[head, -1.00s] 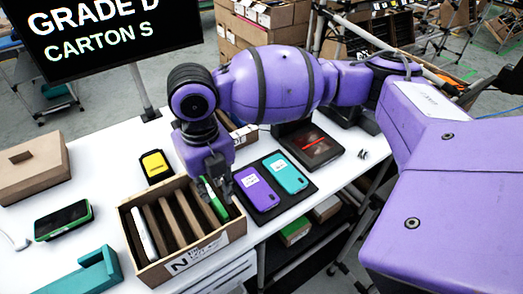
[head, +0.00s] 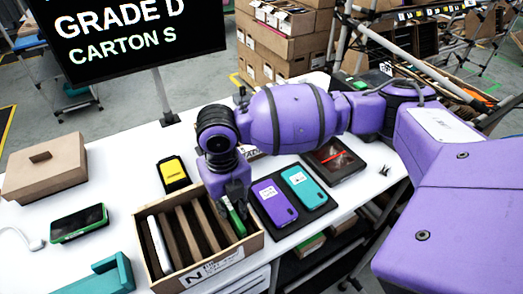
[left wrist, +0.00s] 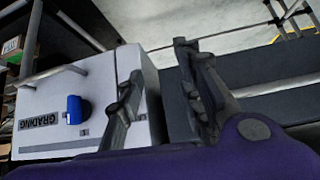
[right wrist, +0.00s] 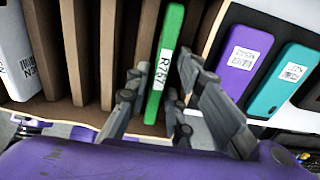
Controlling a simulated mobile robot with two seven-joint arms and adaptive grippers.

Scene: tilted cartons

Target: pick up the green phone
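The green phone (head: 236,220) stands on edge in the rightmost part of a brown slotted carton (head: 205,271). In the right wrist view the green phone (right wrist: 166,55) carries a white label and stands between my fingers. My right gripper (head: 234,207) is low over the carton, and in the right wrist view its fingers (right wrist: 160,85) straddle the phone. They look open, with no clear grip on it. My left gripper (left wrist: 158,75) is open and empty, away from the carton, near a white box marked GRADING (left wrist: 60,125).
A purple phone (head: 273,202) and a teal phone (head: 305,187) lie on a dark mat right of the carton. A white phone (head: 158,244) stands in its left slot.

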